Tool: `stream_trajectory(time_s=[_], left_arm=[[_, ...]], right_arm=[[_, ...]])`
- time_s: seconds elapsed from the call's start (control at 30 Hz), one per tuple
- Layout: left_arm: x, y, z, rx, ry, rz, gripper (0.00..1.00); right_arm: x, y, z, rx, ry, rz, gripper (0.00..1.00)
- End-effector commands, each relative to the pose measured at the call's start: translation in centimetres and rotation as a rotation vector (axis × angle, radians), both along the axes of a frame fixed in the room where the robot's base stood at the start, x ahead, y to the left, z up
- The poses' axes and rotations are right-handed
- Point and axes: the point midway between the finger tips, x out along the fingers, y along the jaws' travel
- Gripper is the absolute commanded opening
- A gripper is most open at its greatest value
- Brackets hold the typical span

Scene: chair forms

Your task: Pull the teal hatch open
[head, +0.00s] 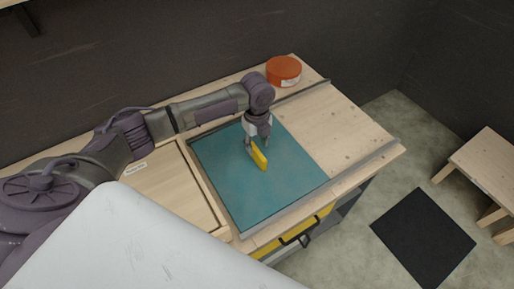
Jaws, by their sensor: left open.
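The teal hatch (290,184) is a flat panel set in the wooden top, and it looks closed. A yellow handle (259,156) stands on it, a little above its middle. My left gripper (258,145) is over the hatch, open, pointing down at the handle. Its fingers are at the handle's upper end; I cannot tell whether they touch it. The gripper and wrist hide part of the hatch's far side. My right gripper is not in view.
An orange round tin (284,71) stands at the back of the wooden top (345,125). Metal rails run beside the hatch. A yellow drawer (290,238) with a dark handle is below. A black mat (422,237) and wooden stool (489,165) are at right.

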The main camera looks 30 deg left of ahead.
Motion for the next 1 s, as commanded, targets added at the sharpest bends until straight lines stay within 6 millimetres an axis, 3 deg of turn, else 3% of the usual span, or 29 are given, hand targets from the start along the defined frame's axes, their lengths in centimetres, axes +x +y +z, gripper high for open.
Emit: stream_trajectory(time_s=[0.1, 0.23, 0.63, 0.9, 1.0], left_arm=[[-0.1, 0.0, -1.9, 0.000, 0.002, 0.000, 0.44], [0.0, 0.0, -3.3, 0.000, 0.001, 0.000, 0.44], [0.0, 0.0, -4.1, -0.001, -0.001, -0.001, 0.44], [0.0, 0.0, -4.1, -0.001, -0.001, -0.001, 0.00], [0.0, 0.0, -4.1, -0.001, -0.001, -0.001, 0.00]], right_arm=[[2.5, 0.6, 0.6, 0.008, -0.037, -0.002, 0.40], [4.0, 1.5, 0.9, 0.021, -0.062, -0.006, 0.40], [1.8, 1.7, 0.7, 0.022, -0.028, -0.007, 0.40], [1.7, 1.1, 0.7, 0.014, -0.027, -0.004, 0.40], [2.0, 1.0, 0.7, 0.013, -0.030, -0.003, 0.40]])
